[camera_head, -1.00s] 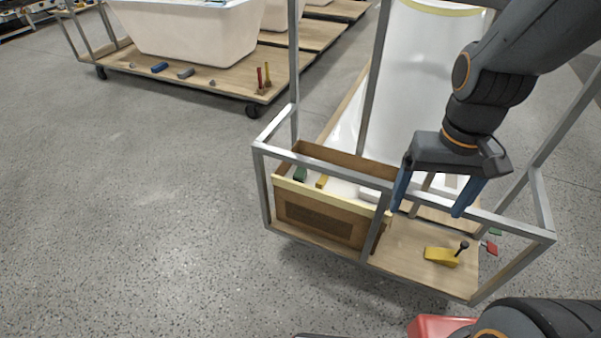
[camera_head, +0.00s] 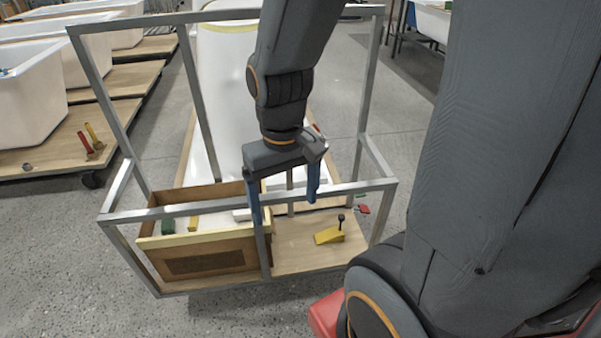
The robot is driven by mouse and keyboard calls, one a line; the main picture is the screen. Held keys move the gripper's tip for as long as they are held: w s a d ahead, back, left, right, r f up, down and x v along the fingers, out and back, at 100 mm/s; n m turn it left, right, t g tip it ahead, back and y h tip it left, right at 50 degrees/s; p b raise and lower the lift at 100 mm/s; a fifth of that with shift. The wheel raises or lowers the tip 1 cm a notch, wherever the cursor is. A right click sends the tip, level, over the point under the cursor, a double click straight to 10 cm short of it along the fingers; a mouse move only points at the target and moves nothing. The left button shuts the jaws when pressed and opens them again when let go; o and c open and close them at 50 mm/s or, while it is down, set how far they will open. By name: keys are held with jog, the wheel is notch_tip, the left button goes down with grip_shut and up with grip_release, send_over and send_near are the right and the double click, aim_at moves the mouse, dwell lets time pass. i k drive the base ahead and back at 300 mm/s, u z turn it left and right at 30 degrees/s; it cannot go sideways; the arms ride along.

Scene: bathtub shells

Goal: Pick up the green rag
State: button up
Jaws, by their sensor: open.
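A small dark green item (camera_head: 168,226) shows at the left end inside the wooden box (camera_head: 200,263). It is too small to tell whether it is the green rag. My gripper (camera_head: 285,212) is open, with its two blue fingers spread and pointing down. It appears over the cart's near end, to the right of the green item and apart from it. I see nothing held between the fingers. The left finger overlaps the box's right end in the picture.
The metal frame (camera_head: 190,208) of the cart has bars around the box. A yellow tool (camera_head: 328,236) lies on the cart's wooden deck (camera_head: 290,258), and a red item (camera_head: 363,209) is at the right. A white bathtub (camera_head: 222,100) stands behind.

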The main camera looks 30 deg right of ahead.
aim_at(168, 227)
jog(key=u, duration=0.55)
jog(key=k, duration=1.25)
jog(key=u, duration=1.3)
jog(key=i, duration=2)
jog(key=z, duration=1.1)
jog(key=i, duration=0.7)
jog(key=z, duration=0.85)
jog(key=i, duration=0.5)
jog(key=u, duration=0.05)
